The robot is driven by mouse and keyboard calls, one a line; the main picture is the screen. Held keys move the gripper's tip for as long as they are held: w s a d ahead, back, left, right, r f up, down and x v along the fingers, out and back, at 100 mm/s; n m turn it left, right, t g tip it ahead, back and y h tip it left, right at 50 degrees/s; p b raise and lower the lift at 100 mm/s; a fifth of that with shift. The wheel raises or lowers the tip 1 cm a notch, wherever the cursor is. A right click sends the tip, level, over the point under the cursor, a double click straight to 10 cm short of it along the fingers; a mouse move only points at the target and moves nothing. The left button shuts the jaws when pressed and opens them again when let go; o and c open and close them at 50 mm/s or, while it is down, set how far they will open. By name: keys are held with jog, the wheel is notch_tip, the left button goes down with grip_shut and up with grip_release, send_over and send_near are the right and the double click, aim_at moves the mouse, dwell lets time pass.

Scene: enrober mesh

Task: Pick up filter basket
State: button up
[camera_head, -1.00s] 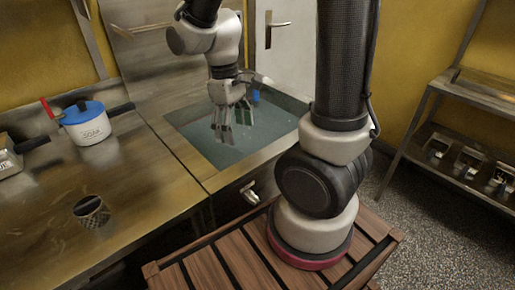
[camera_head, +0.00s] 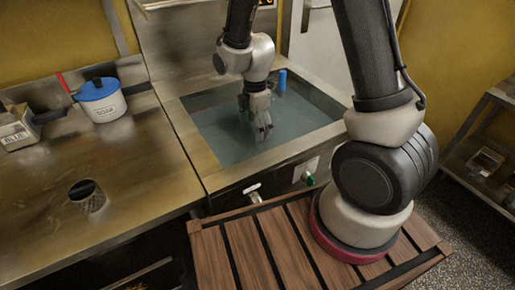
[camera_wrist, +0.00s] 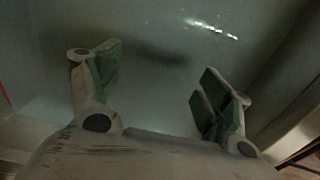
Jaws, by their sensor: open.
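A small dark, cup-shaped mesh basket (camera_head: 88,197), which I take to be the filter basket, stands on the metal counter at the left of the head view. Its mouth faces up and looks dark inside. My gripper (camera_head: 257,136) is over the sink, to the right of and well apart from the basket. In the wrist view my gripper (camera_wrist: 160,78) has its green-padded fingers spread with nothing between them. The basket does not show in the wrist view.
The sink (camera_head: 183,150) holds greyish water, with a blue object (camera_head: 282,80) at its back. A white pot with a blue lid (camera_head: 101,104) stands behind the basket. A labelled container (camera_head: 17,130) is at the far left. The counter around the basket is clear.

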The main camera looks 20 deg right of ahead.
aim_at(255, 142)
notch_tip(255, 142, down, 8)
jog(key=shift+w+r, duration=0.1)
jog(key=shift+r, duration=0.05)
jog(key=shift+c, duration=0.2)
jog(key=c, duration=1.2)
jog(key=shift+c, duration=0.2)
